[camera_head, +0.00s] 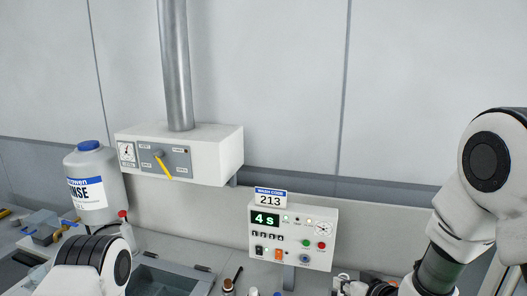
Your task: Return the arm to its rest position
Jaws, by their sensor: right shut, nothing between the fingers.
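My right arm (450,230) comes in at the right edge, bent, with its forearm reaching down to the bottom edge. My right gripper (352,287) shows only in part at the bottom edge, just below and right of the control box. It is shut and empty; its lower part is cut off by the frame. My left arm (85,270) shows as a white rounded link with dark bands at the lower left. The left gripper is not in view.
A control box (318,240) with a green "4 s" display and a "213" sign stands at centre. A blue-capped white jug (95,180) stands left. A grey basin (170,278) and small bottles (228,287) are at the bottom.

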